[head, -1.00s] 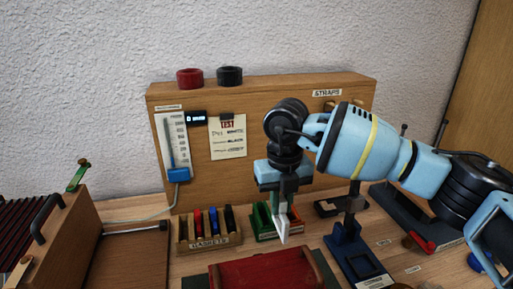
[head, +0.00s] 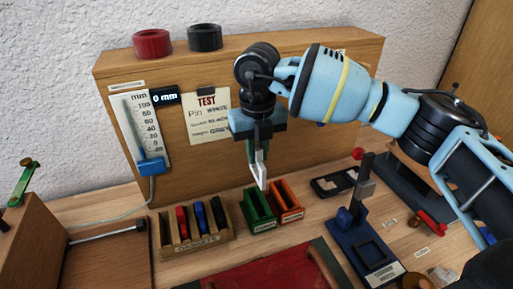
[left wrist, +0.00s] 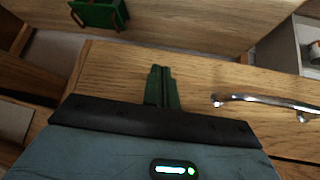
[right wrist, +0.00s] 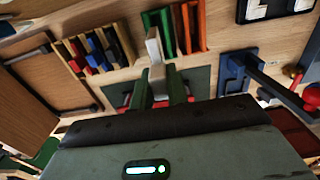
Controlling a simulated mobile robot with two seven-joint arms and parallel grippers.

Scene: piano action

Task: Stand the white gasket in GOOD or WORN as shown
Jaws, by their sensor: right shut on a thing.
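My right gripper (head: 258,150) is shut on the white gasket (head: 262,170), which hangs upright, tip down. In the head view its tip shows just above the green bin (head: 257,223); the height gap is hard to judge. The orange bin (head: 290,212) stands right of the green one; their front labels are too small to read. The right wrist view shows the gasket (right wrist: 154,45) sticking out beyond the fingers, beside the green bin (right wrist: 162,22). My left gripper (left wrist: 160,85) shows only in the left wrist view, shut and empty over bare wood.
The wooden gasket rack (head: 195,240) with red, blue and black gaskets stands left of the bins. A blue stand (head: 365,245) is at the right. A red and green tray (head: 285,272) lies in front. The wooden board (head: 280,80) behind carries a test card (head: 207,115) and gauge.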

